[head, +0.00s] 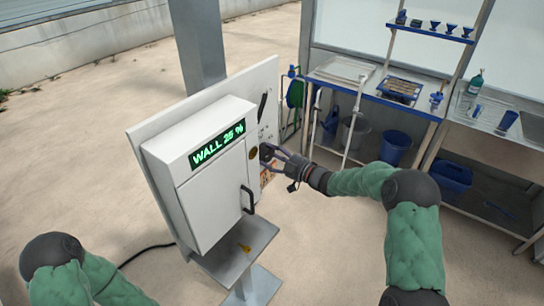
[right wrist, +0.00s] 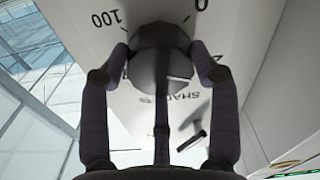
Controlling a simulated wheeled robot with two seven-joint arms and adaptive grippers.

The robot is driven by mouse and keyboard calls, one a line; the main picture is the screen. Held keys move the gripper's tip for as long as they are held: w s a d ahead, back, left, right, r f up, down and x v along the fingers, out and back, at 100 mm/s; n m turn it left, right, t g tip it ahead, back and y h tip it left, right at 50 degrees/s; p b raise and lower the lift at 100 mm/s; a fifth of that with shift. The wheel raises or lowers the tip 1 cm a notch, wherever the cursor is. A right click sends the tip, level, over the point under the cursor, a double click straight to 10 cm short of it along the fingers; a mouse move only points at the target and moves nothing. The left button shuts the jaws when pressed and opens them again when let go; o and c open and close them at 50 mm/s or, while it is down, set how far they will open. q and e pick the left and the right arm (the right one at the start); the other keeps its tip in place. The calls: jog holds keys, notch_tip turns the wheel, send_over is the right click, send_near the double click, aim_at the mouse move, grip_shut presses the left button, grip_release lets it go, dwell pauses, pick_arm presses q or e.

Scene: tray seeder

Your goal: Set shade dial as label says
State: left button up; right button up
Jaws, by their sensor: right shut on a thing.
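The shade dial (right wrist: 160,70) is a dark grey round knob on a white panel. It has a white pointer mark, and the printed numbers 0 and 100 and the upside-down word SHADE show around it. My right gripper (right wrist: 162,62) is shut on the dial, one finger on each side. In the head view my right gripper (head: 268,152) is at the panel just right of the white box and hides most of the dial. The green display (head: 217,144) on the box reads WALL 25 %. My left arm shows at the lower left, its gripper out of view.
The white control box (head: 205,195) has a black handle (head: 248,199) and stands before a white backboard (head: 262,85). A small lever (right wrist: 190,140) is near the dial. Benches with blue bins (head: 395,147) stand right.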

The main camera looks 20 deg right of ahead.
jog(key=o, duration=1.1)
jog(key=shift+f, duration=0.1)
jog(key=shift+o, duration=0.2)
jog(key=v, duration=1.2)
